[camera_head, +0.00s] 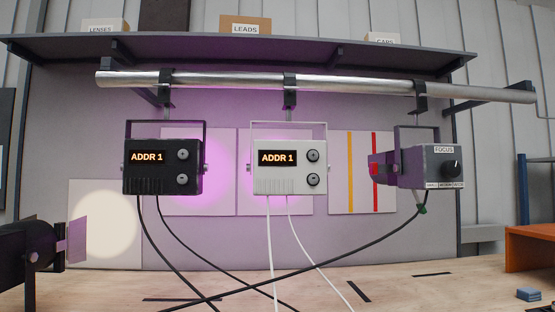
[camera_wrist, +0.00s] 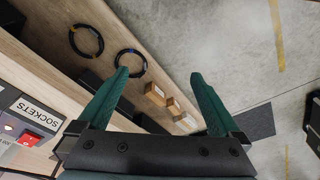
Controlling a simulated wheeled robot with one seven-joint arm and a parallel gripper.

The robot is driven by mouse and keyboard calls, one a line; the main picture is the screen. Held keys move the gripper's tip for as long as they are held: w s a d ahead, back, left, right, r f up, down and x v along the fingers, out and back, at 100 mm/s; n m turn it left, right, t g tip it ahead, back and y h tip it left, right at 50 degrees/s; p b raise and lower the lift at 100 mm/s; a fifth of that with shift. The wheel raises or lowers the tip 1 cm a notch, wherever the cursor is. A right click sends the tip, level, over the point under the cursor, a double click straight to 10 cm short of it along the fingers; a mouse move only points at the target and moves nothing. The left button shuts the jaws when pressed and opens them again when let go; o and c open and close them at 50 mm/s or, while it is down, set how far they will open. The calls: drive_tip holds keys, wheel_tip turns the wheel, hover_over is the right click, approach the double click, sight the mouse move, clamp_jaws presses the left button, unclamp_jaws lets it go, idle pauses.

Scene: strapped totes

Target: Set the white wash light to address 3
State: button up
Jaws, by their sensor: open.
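The white wash light (camera_head: 289,166) hangs from the metal bar in the middle of the head view. Its display (camera_head: 277,158) reads ADDR 1. Two round grey buttons sit at its right side, an upper one (camera_head: 313,156) and a lower one (camera_head: 313,179). Two white cables hang from its underside. My gripper (camera_wrist: 159,74) shows only in the wrist view, with its two green fingers apart and nothing between them. It is away from the white light, which is not in the wrist view.
A black light (camera_head: 163,166) with its own ADDR 1 display hangs to the left. A grey FOCUS light (camera_head: 430,167) hangs to the right. Black cables cross below the lights. A SOCKETS panel (camera_wrist: 30,118) with a red switch shows at left in the wrist view.

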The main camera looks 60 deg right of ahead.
clamp_jaws()
idle(0.9)
idle(0.9)
